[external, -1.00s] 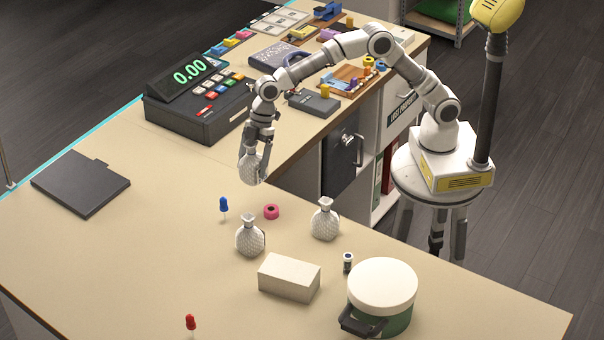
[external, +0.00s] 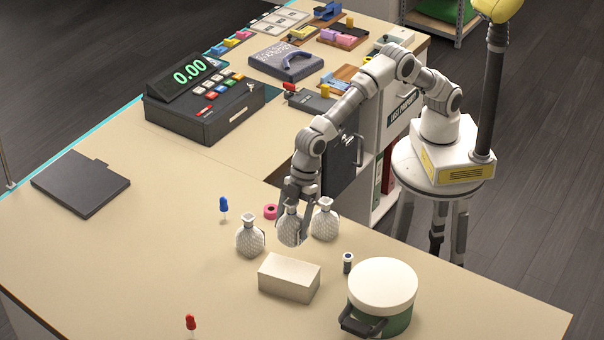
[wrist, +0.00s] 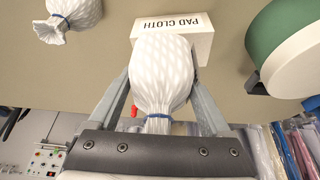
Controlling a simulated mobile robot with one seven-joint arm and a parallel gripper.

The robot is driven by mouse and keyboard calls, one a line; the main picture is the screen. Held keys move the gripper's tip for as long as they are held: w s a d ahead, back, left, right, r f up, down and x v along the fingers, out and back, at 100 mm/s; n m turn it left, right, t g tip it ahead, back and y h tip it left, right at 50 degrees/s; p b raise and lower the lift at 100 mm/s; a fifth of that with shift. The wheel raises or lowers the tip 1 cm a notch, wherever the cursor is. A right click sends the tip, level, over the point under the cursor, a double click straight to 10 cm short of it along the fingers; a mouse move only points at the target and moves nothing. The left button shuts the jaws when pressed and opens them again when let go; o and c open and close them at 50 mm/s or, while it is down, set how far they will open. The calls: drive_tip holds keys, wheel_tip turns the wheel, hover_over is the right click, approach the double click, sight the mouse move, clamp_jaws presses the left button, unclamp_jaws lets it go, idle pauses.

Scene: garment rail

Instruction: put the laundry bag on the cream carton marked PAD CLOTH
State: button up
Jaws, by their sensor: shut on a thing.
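My gripper (external: 294,194) is shut on a white quilted laundry bag (external: 291,228) with a tied neck. The wrist view shows this bag (wrist: 161,75) between my two fingers, its blue tie near the palm. In the external view the bag hangs behind the cream carton (external: 289,277). In the wrist view the carton (wrist: 198,25) lies beyond the bag, its PAD CLOTH lettering upside down and the bag covering part of it. Two similar white bags stand on the table, one to the left (external: 250,237) and one to the right (external: 325,220) of the held bag.
A green pot with a white lid (external: 382,290) stands right of the carton, with a small dark-topped vial (external: 348,263) nearby. A pink ring (external: 270,211), a blue pin (external: 224,207) and a red pin (external: 190,322) are around. The table's left part is mostly clear.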

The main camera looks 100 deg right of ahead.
sight(295, 247)
drive_tip(key=a+f, duration=0.1)
drive_tip(key=a, duration=0.2)
drive_tip(key=shift+s+f, duration=0.1)
drive_tip(key=shift+f, duration=0.3)
drive_tip(key=shift+f+p, duration=0.45)
drive_tip(key=shift+f, duration=1.7)
drive_tip(key=o, duration=1.4)
